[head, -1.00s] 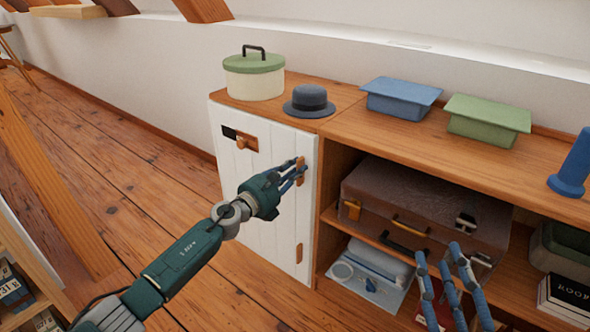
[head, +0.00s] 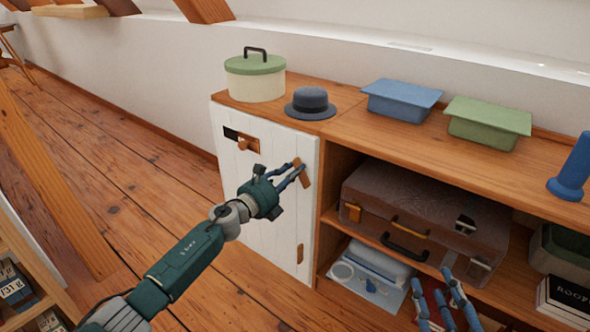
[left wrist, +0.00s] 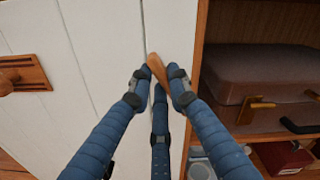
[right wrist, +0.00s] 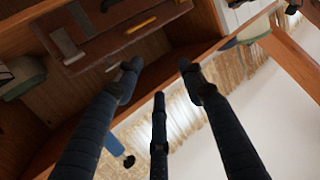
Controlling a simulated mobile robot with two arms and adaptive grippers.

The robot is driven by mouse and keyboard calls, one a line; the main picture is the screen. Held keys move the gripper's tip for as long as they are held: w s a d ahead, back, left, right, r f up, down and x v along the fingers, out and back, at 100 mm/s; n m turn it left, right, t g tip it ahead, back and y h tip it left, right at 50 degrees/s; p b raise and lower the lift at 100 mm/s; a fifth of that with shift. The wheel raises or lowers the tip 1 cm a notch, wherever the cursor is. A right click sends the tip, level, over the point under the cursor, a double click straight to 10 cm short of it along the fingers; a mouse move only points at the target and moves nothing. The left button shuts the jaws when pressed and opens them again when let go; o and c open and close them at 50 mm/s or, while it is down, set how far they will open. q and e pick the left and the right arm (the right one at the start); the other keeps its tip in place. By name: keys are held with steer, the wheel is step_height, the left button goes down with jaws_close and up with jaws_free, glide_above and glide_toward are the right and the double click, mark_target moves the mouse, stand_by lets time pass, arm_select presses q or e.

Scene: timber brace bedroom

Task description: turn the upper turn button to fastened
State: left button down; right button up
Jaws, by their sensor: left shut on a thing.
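The upper turn button (head: 302,174) is a small wooden piece near the upper right edge of the white cabinet door (head: 275,215). It stands tilted, its top leaning left. My left gripper (head: 298,172) is shut on it; in the left wrist view the fingertips (left wrist: 160,78) press on both sides of the button (left wrist: 157,68). A lower turn button (head: 299,254) stands upright near the door's lower right edge. My right gripper (head: 446,290) is in front of the open shelves; in the right wrist view its fingers (right wrist: 160,80) are spread with nothing between them.
A wooden knob plate (head: 242,142) is on the door's upper left. A suitcase (head: 420,215) lies on the open shelf right of the door. On top are a lidded pot (head: 255,80), a hat (head: 310,103), and blue (head: 402,100) and green (head: 485,123) boxes.

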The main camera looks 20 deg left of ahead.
arm_select(q)
steer(key=shift+a+f+n+p, duration=0.1)
steer(key=shift+f+n+p, duration=0.35)
steer(key=shift+n, duration=1.55)
steer(key=shift+a+f+n+p, duration=0.2)
steer(key=shift+n+p, duration=0.45)
steer(key=shift+n, duration=1.35)
steer(key=shift+d+f+n+p, duration=0.1)
steer(key=shift+f+n+p, duration=0.4)
steer(key=shift+n, duration=1.5)
arm_select(e)
steer(key=s+d+f+g+h, duration=0.1)
steer(key=s+d+f+g, duration=0.1)
steer(key=s+f+g, duration=0.2)
steer(key=s+d+f+g+h, duration=0.1)
steer(key=s+d+f+g, duration=0.2)
steer(key=s+f+g, duration=0.2)
steer(key=shift+s+f+h, duration=0.4)
steer(key=shift+s+f, duration=1.15)
steer(key=shift+f, duration=1.55)
arm_select(q)
steer(key=shift+a+r, duration=0.1)
steer(key=c, duration=1.6)
jaws_free()
steer(key=shift+c, duration=0.2)
steer(key=shift+r, duration=0.1)
